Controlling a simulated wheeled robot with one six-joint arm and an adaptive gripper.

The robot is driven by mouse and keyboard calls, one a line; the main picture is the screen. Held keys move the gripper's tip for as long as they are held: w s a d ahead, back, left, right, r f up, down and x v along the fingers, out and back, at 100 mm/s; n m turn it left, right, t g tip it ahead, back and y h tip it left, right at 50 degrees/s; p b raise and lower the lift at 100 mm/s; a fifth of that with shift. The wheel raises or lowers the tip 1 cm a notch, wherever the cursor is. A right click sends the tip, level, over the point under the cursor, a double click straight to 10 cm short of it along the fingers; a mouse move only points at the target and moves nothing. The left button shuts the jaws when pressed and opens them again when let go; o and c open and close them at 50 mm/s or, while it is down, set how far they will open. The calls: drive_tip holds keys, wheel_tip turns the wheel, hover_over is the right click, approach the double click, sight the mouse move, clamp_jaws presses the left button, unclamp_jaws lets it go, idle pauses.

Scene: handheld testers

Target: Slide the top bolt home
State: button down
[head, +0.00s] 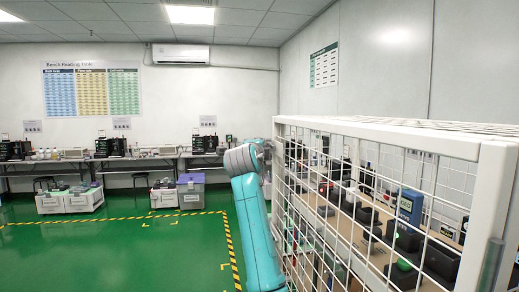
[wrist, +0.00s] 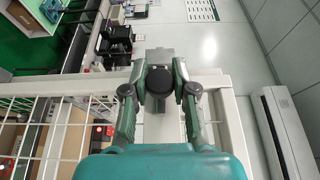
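In the wrist view a bolt shows as a grey block and bar (wrist: 160,56) with a round dark knob (wrist: 160,81). It lies across the white top rail of a wire-mesh cage door or panel (wrist: 215,83). The two fingers of my gripper (wrist: 160,78) flank the knob, with their pads against its left and right sides. The bar's lower end shows below the knob, between the fingers. In the head view my gripper (head: 262,152) is at the cage's near left upper corner, and the bolt cannot be made out there.
The white wire-mesh cage (head: 400,138) fills the right of the head view, with a bench of handheld testers (head: 410,205) behind its mesh. The green floor (head: 120,250) to the left is open.

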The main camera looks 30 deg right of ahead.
drive_tip(key=shift+w, duration=0.25)
drive_tip(key=c, duration=0.9)
unclamp_jaws()
drive_tip(key=shift+d, duration=0.1)
drive_tip(key=v, duration=1.2)
drive_tip(key=shift+f, duration=0.1)
